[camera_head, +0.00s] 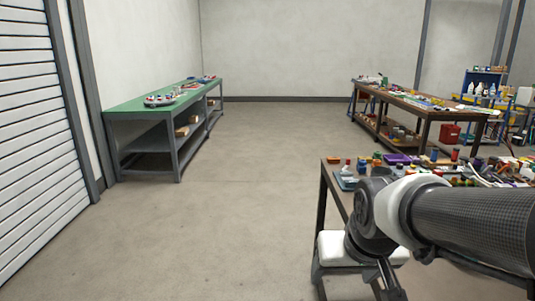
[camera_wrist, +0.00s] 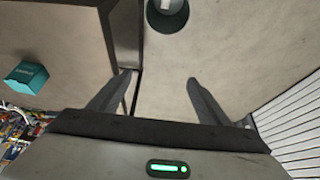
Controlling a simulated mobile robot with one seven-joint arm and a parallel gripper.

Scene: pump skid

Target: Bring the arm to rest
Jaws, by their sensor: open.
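My arm (camera_head: 470,222) reaches in from the right edge in the head view, in front of the near right table. It bends at a dark joint, and its lower part runs down out of the picture. I cannot make out my gripper's fingertips in that view. In the wrist view my gripper (camera_wrist: 159,82) shows two dark fingers spread apart with nothing between them. Bare floor and a dark post-like edge show beyond the fingers.
The near table (camera_head: 334,162) bears many small items close to my arm. A teal box (camera_wrist: 28,76) and a dark round container (camera_wrist: 167,20) show in the wrist view. A green-topped bench (camera_head: 135,104) stands left, a brown bench (camera_head: 420,108) back right. The middle floor is clear.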

